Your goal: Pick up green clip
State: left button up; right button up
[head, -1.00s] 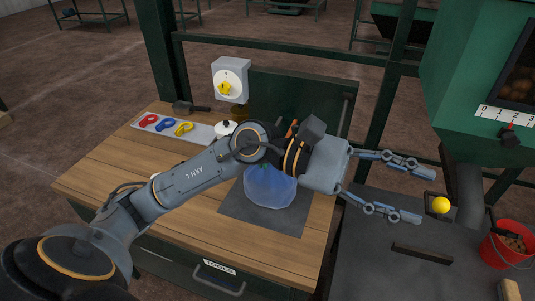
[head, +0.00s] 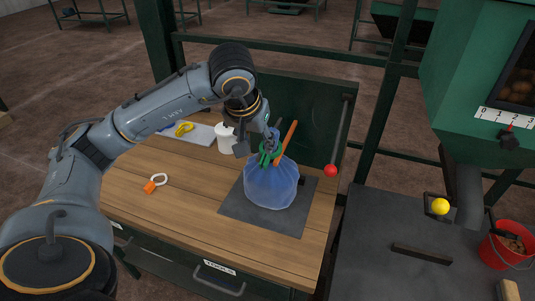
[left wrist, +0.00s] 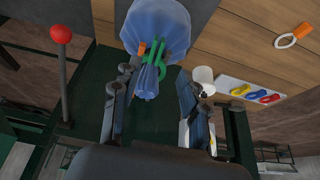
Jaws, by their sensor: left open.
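The green clip (head: 266,157) sits at the gathered neck of a blue see-through bag (head: 272,186), which stands on a dark mat on the wooden bench. In the left wrist view the green clip (left wrist: 163,57) lies across the neck, beside an orange piece (left wrist: 141,48). My left gripper (head: 268,141) is at the bag's neck, partly hidden by its own wrist. In the wrist view my open left gripper (left wrist: 154,78) has one finger on each side of the neck. I cannot tell whether they touch it. My right gripper is not in view.
A white lidded pot (head: 226,138) stands beside the bag. A tray (head: 204,134) with coloured clips lies behind it. A white ring with an orange end (head: 155,184) lies on the bench. A red-knobbed lever (head: 331,171) stands at right.

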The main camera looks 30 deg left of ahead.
aim_at(263, 160)
pick_arm(q)
jog(key=x, duration=0.2)
jog(key=shift+w+f, duration=0.2)
jog(key=shift+f, duration=0.15)
jog(key=x, duration=0.1)
jog(key=p+x, duration=0.2)
jog(key=x, duration=0.1)
jog(key=shift+d+f, duration=0.15)
jog(key=shift+d, duration=0.1)
jog(key=shift+w+f, duration=0.15)
jog(key=shift+f, duration=0.35)
grip_shut()
